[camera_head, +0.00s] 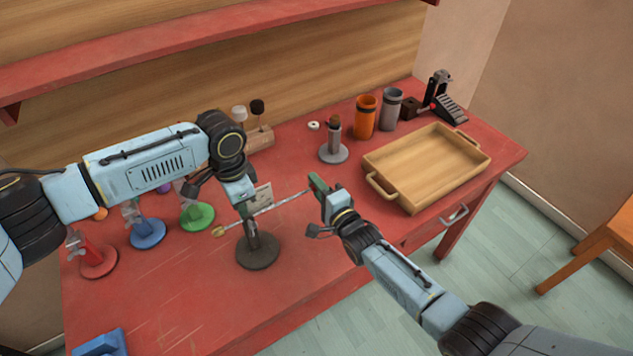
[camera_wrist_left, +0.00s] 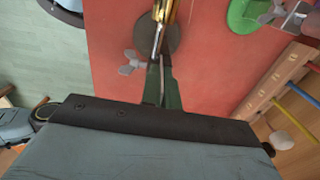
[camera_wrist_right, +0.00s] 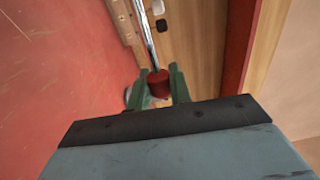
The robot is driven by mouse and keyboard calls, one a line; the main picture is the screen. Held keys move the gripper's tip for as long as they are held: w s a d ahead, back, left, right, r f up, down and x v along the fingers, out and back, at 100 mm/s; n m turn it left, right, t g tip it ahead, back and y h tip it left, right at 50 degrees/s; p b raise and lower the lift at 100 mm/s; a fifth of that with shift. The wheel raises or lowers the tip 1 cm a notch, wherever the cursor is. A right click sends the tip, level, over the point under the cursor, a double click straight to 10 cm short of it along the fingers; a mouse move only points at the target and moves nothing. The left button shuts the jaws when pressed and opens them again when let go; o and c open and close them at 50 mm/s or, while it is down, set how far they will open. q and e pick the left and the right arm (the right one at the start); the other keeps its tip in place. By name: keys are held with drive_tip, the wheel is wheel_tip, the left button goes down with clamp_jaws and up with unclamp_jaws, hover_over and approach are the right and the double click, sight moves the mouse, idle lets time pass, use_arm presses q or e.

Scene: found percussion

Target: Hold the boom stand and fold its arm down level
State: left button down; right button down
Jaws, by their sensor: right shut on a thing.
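The boom stand has a dark round base (camera_head: 258,252) on the red table and a short upright post. Its thin silver arm (camera_head: 277,204) crosses the post, with a gold end (camera_head: 219,232) at the left. The arm rises to the right in the head view; I cannot tell how near level it is. My left gripper (camera_head: 252,222) is at the post, its green fingers (camera_wrist_left: 162,88) close together around it below the joint. A wing knob (camera_wrist_left: 131,63) sticks out beside it. My right gripper (camera_head: 318,186) is shut on the red tip (camera_wrist_right: 158,83) at the arm's far end.
A wooden tray (camera_head: 380,187) lies right of my right gripper. Orange (camera_head: 365,118) and grey (camera_head: 391,110) cups stand behind it. A small grey stand (camera_head: 333,148) is at the back. Green (camera_head: 197,217), blue (camera_head: 148,233) and red (camera_head: 98,262) stands are at the left.

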use_arm(q)
drive_tip(key=shift+d+r, duration=0.1)
use_arm(e)
drive_tip(key=shift+f, duration=0.2)
drive_tip(key=c, duration=1.7)
unclamp_jaws()
drive_tip(key=o, duration=0.4)
drive_tip(key=shift+r, duration=0.1)
drive_tip(key=shift+s+d, duration=0.1)
drive_tip(key=shift+s, duration=0.05)
drive_tip(key=v, duration=1.1)
drive_tip(key=shift+s+d, duration=0.1)
drive_tip(key=shift+s, duration=0.25)
use_arm(q)
drive_tip(key=c, duration=1.6)
unclamp_jaws()
